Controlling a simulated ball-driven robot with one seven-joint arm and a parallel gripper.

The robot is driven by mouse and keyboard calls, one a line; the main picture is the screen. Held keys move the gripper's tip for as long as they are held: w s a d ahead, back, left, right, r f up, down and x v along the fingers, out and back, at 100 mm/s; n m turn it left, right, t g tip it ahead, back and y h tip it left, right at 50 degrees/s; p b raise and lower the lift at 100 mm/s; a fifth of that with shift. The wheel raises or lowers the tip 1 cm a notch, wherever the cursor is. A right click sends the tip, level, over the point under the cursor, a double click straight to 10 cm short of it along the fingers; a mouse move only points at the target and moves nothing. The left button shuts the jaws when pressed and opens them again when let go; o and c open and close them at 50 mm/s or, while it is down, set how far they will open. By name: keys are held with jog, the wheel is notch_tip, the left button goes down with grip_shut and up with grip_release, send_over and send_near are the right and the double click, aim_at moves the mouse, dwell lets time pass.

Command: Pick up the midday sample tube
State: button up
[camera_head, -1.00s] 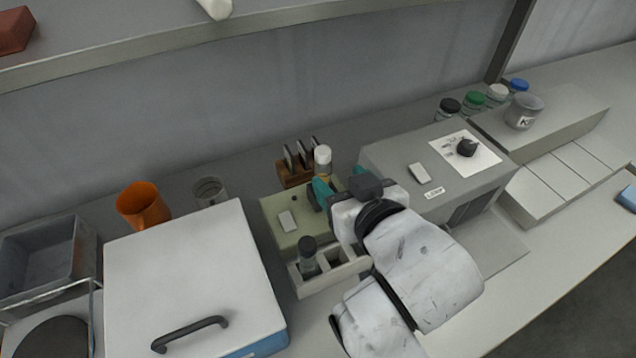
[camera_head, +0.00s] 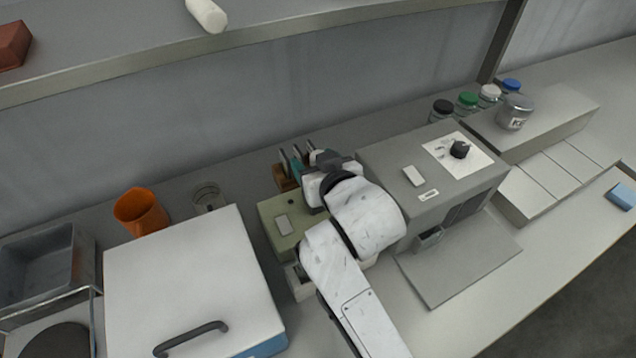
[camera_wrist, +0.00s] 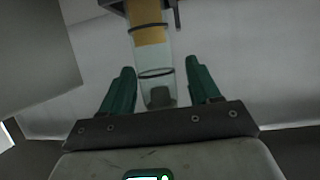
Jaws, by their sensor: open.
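In the wrist view a clear tube (camera_wrist: 150,35) with a tan band or filling runs from the top edge down between the two green fingers of my gripper (camera_wrist: 160,66). The gripper is open, with a visible gap between the tube and each finger. I cannot read any label that tells which sample this is. In the head view my gripper (camera_head: 298,153) is by the brown block at the back, and my wrist hides the tube there. The green-grey device (camera_head: 281,225) and part of its white front holder (camera_head: 303,285) show below my arm.
A grey machine (camera_head: 419,160) with a knob stands close on the right. A large white lidded box (camera_head: 185,265) is at left, with an orange cup (camera_head: 141,211) and a glass jar (camera_head: 207,196) behind it. A shelf edge (camera_head: 130,68) runs above the back.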

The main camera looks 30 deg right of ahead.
jog(key=shift+w, duration=0.1)
grip_shut()
dwell(0.6)
